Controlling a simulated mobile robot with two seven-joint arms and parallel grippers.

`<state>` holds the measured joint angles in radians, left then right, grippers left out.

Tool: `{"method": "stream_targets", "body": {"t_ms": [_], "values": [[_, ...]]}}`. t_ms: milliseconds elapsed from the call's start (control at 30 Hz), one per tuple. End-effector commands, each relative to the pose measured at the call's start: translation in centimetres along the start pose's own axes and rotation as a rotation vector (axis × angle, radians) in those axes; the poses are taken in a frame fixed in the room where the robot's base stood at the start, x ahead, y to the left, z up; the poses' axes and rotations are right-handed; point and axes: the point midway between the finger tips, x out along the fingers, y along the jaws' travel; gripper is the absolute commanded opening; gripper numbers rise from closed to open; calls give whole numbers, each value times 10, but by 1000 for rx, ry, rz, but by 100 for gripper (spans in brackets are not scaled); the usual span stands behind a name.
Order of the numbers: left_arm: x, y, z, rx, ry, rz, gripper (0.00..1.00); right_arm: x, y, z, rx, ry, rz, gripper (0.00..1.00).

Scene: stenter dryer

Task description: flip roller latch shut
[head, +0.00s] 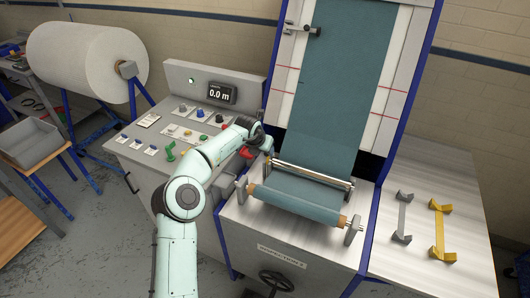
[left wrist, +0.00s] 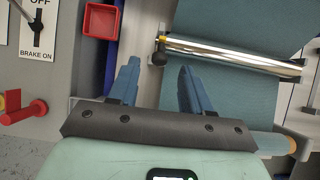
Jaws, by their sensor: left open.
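A teal fabric roll (head: 295,205) lies across the machine's front, held between a left grey bracket (head: 241,189) and a right grey bracket (head: 354,231). Shiny chrome rollers (head: 312,173) sit behind it; a chrome roller (left wrist: 232,53) crosses the left wrist view, with a dark knobbed fitting (left wrist: 160,54) at its left end. I cannot tell for sure which part is the roller latch. My left gripper (head: 266,146) is above the rollers' left end. Its blue fingers (left wrist: 158,75) are apart with nothing between them. My right gripper is out of view.
A control panel (head: 185,122) with knobs and a display (head: 222,93) stands left. A red box (left wrist: 100,20) is beside the left finger. A side table (head: 420,270) at right holds a grey bracket tool (head: 403,219) and a yellow one (head: 439,230). A handwheel (head: 277,280) is low in front.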

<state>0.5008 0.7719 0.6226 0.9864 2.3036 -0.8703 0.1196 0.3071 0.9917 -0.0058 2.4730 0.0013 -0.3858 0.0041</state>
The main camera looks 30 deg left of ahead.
Motion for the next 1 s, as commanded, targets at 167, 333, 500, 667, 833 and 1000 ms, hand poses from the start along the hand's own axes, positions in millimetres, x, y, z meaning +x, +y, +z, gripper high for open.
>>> {"method": "stream_targets", "body": {"t_ms": [167, 333, 500, 667, 833, 1000], "values": [[-42, 2, -3, -1, 2, 3, 49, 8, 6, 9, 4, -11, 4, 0], [-75, 1, -3, -1, 2, 3, 49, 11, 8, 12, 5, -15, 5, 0], [-95, 1, -3, -1, 4, 2, 49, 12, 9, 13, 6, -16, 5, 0], [-101, 1, -3, -1, 5, 1, 49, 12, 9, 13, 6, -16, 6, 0], [-101, 1, -3, -1, 5, 1, 49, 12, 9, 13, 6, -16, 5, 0], [-101, 1, -3, -1, 4, 1, 44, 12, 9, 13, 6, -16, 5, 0]]}}
